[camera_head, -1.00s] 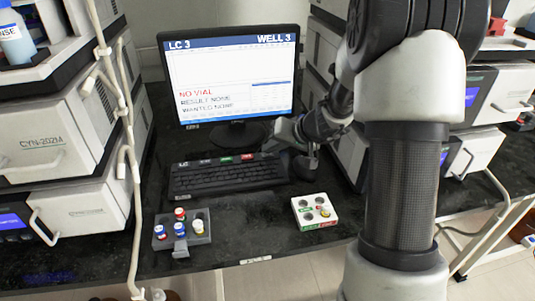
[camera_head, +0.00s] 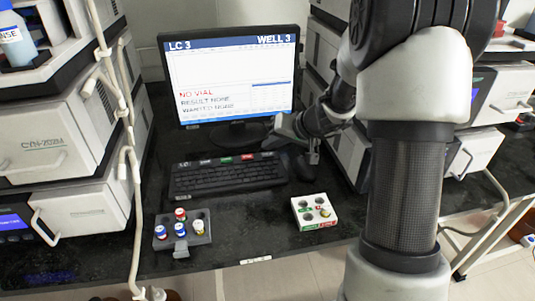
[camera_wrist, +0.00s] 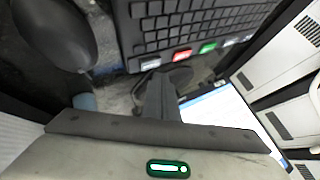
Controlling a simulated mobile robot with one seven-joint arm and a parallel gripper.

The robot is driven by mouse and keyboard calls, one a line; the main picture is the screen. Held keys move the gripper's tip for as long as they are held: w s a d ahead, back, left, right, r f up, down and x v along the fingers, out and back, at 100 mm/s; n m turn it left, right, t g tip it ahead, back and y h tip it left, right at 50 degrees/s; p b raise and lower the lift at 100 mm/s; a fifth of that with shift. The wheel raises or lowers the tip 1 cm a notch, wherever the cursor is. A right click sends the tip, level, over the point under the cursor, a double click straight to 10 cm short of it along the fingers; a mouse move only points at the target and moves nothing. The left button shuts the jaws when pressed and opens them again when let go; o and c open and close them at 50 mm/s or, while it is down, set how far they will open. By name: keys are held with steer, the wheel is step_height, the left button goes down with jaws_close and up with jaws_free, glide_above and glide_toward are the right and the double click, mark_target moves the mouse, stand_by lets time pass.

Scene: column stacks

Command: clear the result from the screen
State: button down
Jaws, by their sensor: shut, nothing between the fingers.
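The screen (camera_head: 215,72) stands at the back of the bench and reads "LC 3", "WELL 3", "NO VIAL", "RESULT NONE", "WANTED NONE". In front of it lies a black keyboard (camera_head: 228,177) with a row of coloured keys along its far edge, among them a green key (camera_head: 226,160) and a red key (camera_head: 248,158). The wrist view shows a red key (camera_wrist: 181,56) and a green key (camera_wrist: 208,48) close to my gripper. My gripper (camera_head: 312,155) is shut and empty, above the bench near the keyboard's right end, apart from the keys.
A grey tray (camera_head: 184,243) with several capped vials sits at the front left. A white and green tray (camera_head: 314,223) with round wells sits at the front right. Instrument stacks line both sides, and a pale tube (camera_head: 131,190) hangs at the left.

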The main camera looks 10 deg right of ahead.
steer(key=shift+r+p, duration=1.3)
steer(key=shift+r, duration=1.25)
steer(key=s+a+r+n+g, duration=0.1)
steer(key=s+a+r, duration=0.2)
steer(key=s+r, duration=0.35)
steer(key=s+a+r+n+g, duration=0.1)
steer(key=s+a+r, duration=0.25)
steer(key=s, duration=0.55)
steer(key=s+d+r+h, duration=0.1)
steer(key=s+d+h, duration=0.2)
steer(key=s, duration=0.5)
steer(key=s+d+r+h, duration=0.1)
steer(key=s+d+h, duration=0.15)
steer(key=s, duration=0.55)
step_height(320, 180, up, 25)
steer(key=p, duration=2.5)
steer(key=shift+s, duration=0.2)
steer(key=shift+d, duration=0.1)
